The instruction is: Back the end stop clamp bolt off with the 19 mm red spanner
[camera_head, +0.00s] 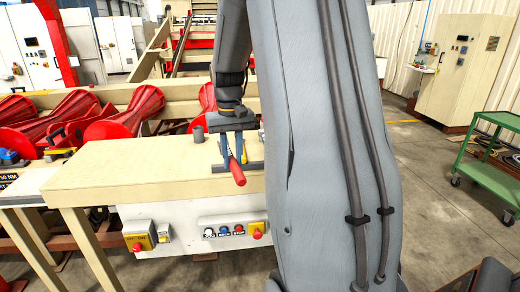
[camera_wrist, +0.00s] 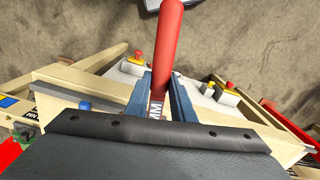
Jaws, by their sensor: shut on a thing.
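My gripper (camera_head: 232,152) is above the pale wooden bench top, with its blue fingers shut on the red spanner (camera_head: 237,172). The spanner's red handle slants down toward the bench's front edge. In the wrist view the red handle (camera_wrist: 170,40) sticks out beyond my gripper (camera_wrist: 159,82), and part of a label reading "MM" shows between the fingers. The spanner's jaw end is hidden. Dark grey bars show on both sides of the handle in the head view; I cannot tell what they belong to. I cannot make out the end stop clamp bolt.
The bench top (camera_head: 120,180) is mostly clear left of my gripper, with a small grey cylinder (camera_head: 198,134) behind. A control panel (camera_head: 232,232) with buttons is on the bench front. Red rollers (camera_head: 128,115) lie behind. A green cart (camera_head: 490,172) stands at right.

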